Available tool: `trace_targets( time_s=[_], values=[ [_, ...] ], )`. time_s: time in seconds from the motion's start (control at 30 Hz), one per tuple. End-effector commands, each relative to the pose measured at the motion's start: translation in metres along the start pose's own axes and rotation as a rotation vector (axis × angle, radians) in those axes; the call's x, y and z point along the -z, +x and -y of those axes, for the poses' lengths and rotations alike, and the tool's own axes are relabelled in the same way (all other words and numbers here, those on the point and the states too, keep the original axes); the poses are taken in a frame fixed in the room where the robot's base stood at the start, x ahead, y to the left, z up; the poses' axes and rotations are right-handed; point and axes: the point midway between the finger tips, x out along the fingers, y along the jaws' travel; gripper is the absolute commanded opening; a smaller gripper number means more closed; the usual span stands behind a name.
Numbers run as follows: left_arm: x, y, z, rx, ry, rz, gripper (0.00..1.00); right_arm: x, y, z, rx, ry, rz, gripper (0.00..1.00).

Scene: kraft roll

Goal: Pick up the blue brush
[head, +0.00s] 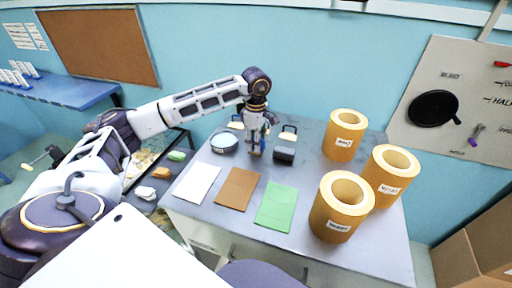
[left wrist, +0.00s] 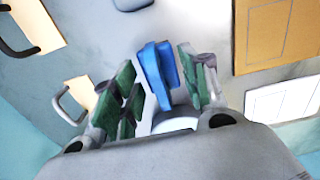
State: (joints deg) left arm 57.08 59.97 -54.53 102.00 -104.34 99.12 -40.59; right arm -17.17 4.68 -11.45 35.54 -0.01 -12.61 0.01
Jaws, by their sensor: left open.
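The blue brush (left wrist: 154,75) shows in the left wrist view between the green-padded fingers of my left gripper (left wrist: 162,88). The gripper is open, with a finger on either side of the brush. A pale rounded part shows below the blue part, partly hidden by the gripper body; I cannot tell if it belongs to the brush. In the head view my left gripper (head: 256,148) points down over the back part of the grey table (head: 318,185). There the gripper mostly hides the brush. My right gripper is not in view.
White (head: 196,183), brown (head: 238,189) and green (head: 275,207) sheets lie in front. Three kraft rolls, one at the front (head: 340,208), stand at right.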

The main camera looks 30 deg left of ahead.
Motion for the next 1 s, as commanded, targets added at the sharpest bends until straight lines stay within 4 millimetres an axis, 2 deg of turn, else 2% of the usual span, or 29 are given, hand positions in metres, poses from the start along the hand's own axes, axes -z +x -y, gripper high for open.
trace_targets(
  time_s=[0.17,0.5,0.83,1.0],
  values=[
    [0.0001,-0.0003,-0.0001,0.0,0.0,0.0,0.45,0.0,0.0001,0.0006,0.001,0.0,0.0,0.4],
    [0.0001,-0.0001,0.0001,0.0,0.0,0.0,0.01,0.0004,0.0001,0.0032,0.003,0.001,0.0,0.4],
    [0.0001,-0.0009,0.0001,0.001,0.0,0.0,0.0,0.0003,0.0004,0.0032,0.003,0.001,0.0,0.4],
    [-0.0002,-0.0094,-0.0005,-0.001,0.0,0.001,0.0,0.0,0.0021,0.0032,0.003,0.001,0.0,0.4]
  ],
)
